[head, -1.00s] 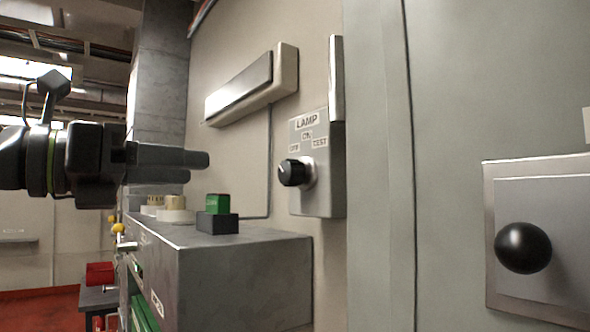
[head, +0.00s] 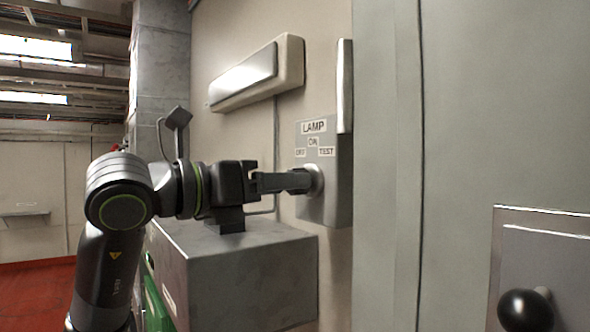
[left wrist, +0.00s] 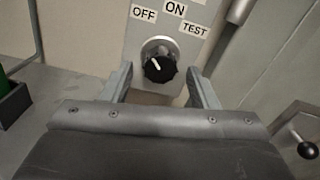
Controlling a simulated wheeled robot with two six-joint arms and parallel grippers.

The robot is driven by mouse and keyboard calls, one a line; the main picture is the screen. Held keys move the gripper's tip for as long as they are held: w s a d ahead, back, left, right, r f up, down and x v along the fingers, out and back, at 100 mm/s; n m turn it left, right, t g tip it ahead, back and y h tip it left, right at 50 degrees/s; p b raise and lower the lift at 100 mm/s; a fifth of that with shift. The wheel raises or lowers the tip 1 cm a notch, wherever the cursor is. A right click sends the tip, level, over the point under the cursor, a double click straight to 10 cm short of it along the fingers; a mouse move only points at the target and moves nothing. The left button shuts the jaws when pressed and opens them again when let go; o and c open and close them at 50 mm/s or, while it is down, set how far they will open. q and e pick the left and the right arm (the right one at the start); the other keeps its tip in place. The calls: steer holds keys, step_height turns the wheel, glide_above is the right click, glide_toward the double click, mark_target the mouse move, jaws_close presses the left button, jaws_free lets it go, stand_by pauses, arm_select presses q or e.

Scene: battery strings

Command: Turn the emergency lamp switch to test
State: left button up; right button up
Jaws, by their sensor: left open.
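The grey lamp switch box (head: 340,200) is on the wall, labelled LAMP, OFF, ON and TEST. In the left wrist view its black knob (left wrist: 159,68) sits in a round silver collar, its white pointer line slanting up and left toward the OFF label (left wrist: 144,13). The TEST label (left wrist: 195,29) is up and right of the knob. My left gripper (head: 301,181) is open at the switch, its fingers hiding the knob in the head view. In the left wrist view its fingers (left wrist: 160,72) stand either side of the knob, with gaps showing. My right gripper is out of view.
A grey cabinet (head: 255,275) stands below my left arm. An emergency lamp (head: 255,75) is on the wall above. A metal strip (head: 345,85) rises beside the switch box. A panel with a black ball knob (head: 525,311) is at the lower right.

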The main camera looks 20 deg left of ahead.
arm_select(q)
steer(key=shift+p+x, duration=0.55)
steer(key=shift+x, duration=0.9)
steer(key=c, duration=1)
steer(key=shift+o, duration=0.2)
